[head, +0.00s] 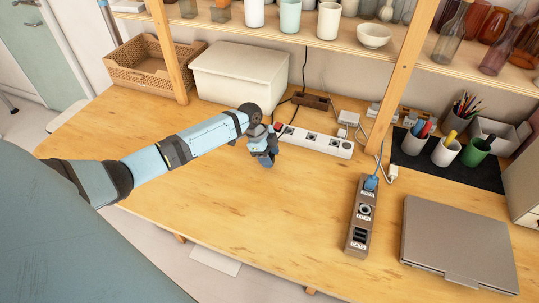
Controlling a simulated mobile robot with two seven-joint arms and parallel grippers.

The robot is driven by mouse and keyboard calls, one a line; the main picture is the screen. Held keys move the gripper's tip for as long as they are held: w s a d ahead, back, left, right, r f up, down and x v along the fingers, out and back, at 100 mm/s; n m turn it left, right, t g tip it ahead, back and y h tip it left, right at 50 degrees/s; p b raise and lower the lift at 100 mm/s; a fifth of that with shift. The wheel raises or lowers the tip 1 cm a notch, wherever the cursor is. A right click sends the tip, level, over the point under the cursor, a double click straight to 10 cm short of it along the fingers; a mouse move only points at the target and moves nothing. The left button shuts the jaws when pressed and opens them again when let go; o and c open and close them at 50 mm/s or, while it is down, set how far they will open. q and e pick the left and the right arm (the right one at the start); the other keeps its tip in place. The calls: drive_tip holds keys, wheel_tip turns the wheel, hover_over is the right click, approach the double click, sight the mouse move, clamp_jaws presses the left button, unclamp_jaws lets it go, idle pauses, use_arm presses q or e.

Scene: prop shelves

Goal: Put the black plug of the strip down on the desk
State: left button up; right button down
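The white power strip (318,141) lies on the wooden desk (230,215) near its back, with several sockets along its top. My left gripper (267,158) is at the strip's left end, pointing down over the desk. Its fingers are small and dark here, so I cannot tell whether they are open or shut. A thin black cable (284,127) runs from beside the gripper up towards the back. The black plug is not clearly visible; the gripper may hide it. My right gripper is not in view.
A brown socket block (359,232) with a blue plug (370,184) stands right of centre, beside a closed grey laptop (460,245). Pen cups (446,151) stand at the back right. A cream box (238,75) is behind the arm. The front middle desk is clear.

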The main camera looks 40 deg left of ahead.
use_arm(q)
drive_tip(key=shift+r, duration=0.2)
drive_tip(key=v, duration=1.2)
